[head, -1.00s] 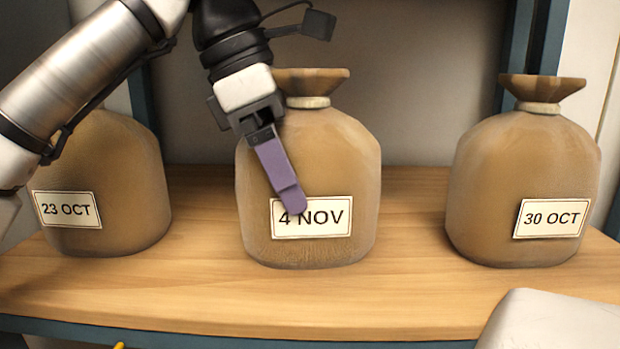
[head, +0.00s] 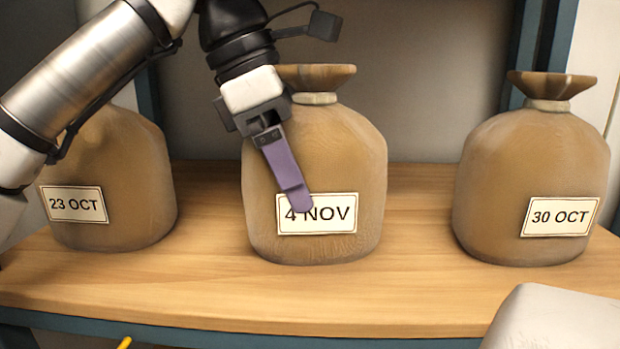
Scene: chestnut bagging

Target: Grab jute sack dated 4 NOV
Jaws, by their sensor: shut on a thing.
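The jute sack dated 4 NOV (head: 345,160) stands upright in the middle of the wooden shelf, its neck tied with a pale band and its top flared. Its white label (head: 335,221) faces me. My gripper (head: 295,197) is at the sack's front left, pointing down, and is shut on it. One purple finger lies across the sack's front and covers the upper left part of the label. The other finger is hidden, so the exact grip does not show. The sack's base appears to rest on the shelf.
A sack marked 23 OCT (head: 125,175) stands to the left, partly behind my arm. A sack marked 30 OCT (head: 530,165) stands to the right. Bare shelf (head: 415,225) separates the sacks. The shelf's blue-grey front edge (head: 250,334) runs along the bottom.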

